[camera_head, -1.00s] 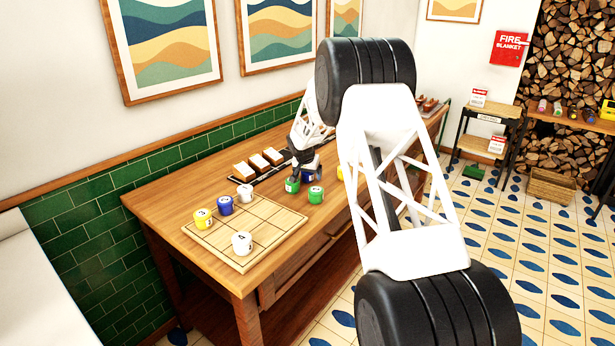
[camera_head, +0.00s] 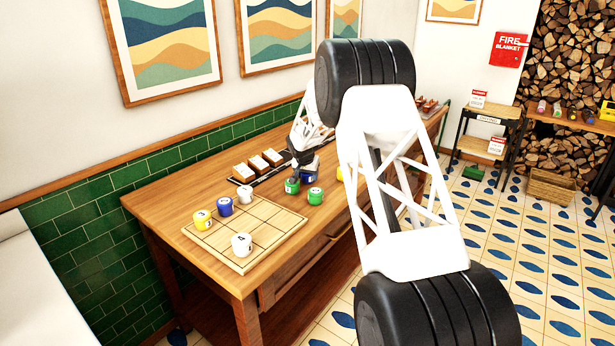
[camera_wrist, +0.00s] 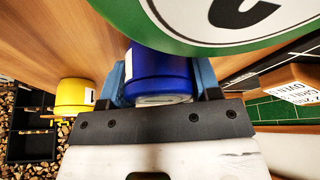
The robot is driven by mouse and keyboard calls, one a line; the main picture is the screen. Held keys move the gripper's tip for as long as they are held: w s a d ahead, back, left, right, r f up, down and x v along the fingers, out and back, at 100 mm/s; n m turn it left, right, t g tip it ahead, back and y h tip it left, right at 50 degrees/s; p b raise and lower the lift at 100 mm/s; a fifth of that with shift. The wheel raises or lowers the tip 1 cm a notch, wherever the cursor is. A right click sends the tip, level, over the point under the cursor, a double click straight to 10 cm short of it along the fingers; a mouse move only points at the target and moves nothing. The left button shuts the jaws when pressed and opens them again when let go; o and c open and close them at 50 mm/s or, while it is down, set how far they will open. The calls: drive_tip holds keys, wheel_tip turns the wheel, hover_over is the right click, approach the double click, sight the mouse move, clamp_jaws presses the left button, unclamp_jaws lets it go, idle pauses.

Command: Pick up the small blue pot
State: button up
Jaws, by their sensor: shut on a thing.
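My gripper (camera_wrist: 160,88) is shut on a small blue pot (camera_wrist: 160,72), with a blue-lined jaw on each side of it in the wrist view. In the head view the held blue pot (camera_head: 307,177) is partly hidden by my gripper (camera_head: 305,172) and a green pot (camera_head: 292,186). I cannot tell whether it touches the table. Another blue pot (camera_head: 225,206) stands on the wooden grid board at the left.
A second green pot (camera_head: 315,195) stands close by. The grid board (camera_head: 262,242) holds yellow and white pots. Small blocks on a dark tray (camera_head: 243,181) lie behind.

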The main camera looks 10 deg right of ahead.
drive_tip(key=shift+r, duration=5)
drive_tip(key=s+a+r+n+y, duration=0.1)
drive_tip(key=s+a+r+n, duration=0.1)
drive_tip(key=s+a, duration=2.8)
drive_tip(key=shift+s+n, duration=0.4)
drive_tip(key=shift+s, duration=0.7)
drive_tip(key=shift+a, duration=0.1)
drive_tip(key=shift+t, duration=0.3)
drive_tip(key=shift+f, duration=3.1)
